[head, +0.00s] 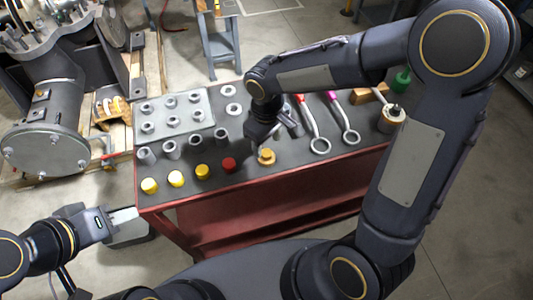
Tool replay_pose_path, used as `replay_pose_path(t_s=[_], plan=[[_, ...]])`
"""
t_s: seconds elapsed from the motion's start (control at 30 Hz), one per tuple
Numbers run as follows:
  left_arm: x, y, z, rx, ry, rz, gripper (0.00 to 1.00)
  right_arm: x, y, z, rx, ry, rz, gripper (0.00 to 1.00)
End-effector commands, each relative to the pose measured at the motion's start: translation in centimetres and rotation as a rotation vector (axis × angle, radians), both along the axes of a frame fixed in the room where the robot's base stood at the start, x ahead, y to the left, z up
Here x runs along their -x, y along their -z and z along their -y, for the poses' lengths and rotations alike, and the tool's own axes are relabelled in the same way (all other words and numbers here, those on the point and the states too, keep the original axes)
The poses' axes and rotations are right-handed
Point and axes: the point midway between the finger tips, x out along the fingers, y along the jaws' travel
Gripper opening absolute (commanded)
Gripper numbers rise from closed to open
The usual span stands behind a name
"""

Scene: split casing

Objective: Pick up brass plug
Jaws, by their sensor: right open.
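The brass plug (266,157) stands near the front edge of the dark table top, at the right end of a row of caps. My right gripper (268,143) points down just behind and above the plug. It is open, and its fingers are partly hidden by its own body. I cannot tell whether a finger touches the plug. My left gripper (125,216) is off the table at the lower left, beyond the table's front left corner. Its fingers show edge-on, so their opening is unclear.
Wrenches (318,144) lie to the right, with a tin (391,118). A grey machine casing (42,145) stands left.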

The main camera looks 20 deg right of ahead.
Motion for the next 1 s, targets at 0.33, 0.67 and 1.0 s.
replay_pose_path(t_s=[0.33,0.67,1.0], plan=[[0.0,-0.2,0.0,0.000,0.000,0.000,0.36,0.2,3.8,-0.2,0.000,0.001,-0.001,0.53],[0.0,-0.2,0.0,0.000,0.000,0.000,0.36,0.1,3.8,-0.2,0.000,0.002,-0.001,0.34],[0.0,-0.2,0.0,0.000,0.000,0.000,0.36,0.1,3.7,-0.2,-0.001,0.002,-0.001,0.00]])
